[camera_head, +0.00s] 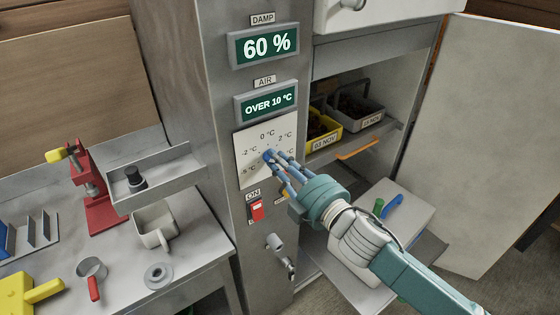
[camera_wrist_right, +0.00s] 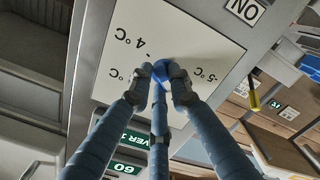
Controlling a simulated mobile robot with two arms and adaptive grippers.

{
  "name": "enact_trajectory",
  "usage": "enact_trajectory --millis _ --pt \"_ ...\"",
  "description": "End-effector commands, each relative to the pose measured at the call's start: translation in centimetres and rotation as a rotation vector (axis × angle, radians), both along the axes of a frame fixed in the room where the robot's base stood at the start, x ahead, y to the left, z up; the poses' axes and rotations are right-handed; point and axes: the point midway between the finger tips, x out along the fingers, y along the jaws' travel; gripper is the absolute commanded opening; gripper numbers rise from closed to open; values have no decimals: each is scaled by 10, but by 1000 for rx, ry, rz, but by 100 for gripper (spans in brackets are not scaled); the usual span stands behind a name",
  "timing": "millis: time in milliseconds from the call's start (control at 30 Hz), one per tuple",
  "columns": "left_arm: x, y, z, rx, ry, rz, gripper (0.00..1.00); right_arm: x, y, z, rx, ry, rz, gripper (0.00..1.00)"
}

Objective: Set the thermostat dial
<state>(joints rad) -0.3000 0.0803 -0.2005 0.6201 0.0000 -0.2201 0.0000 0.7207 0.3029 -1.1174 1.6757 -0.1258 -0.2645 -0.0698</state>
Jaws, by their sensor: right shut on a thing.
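The thermostat dial panel is a white plate (camera_head: 250,148) with temperature marks around a blue knob, on the grey metal column. The fingers hide most of the knob and any pointer. In the right wrist view the plate (camera_wrist_right: 205,35) shows marks near 4 °C and 5 °C. My left gripper is not in view.
Above the dial are displays reading OVER 10 °C (camera_head: 268,103) and 60 % (camera_head: 265,45). A red switch (camera_head: 256,210) marked ON sits below. An open door (camera_head: 490,130) stands right of shelves with a yellow crate (camera_head: 322,128). A bench with tools is at left.

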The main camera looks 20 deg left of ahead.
Motion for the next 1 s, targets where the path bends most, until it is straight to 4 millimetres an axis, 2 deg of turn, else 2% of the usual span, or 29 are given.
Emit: enact_trajectory --millis 400,433,500,533,833,1000 --pt "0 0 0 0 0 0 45 -2 3 5 4 -11 8 0" --pt "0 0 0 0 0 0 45 -2 3 5 5 -11 8 20" --pt "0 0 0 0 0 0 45 -2 3 6 5 -11 8 34" --pt "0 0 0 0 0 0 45 -2 3 5 4 -11 8 38" --pt "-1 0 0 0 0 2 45 -2 1 3 1 -7 5 38" --pt "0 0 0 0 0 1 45 -12 -14 1 1 -6 4 38"
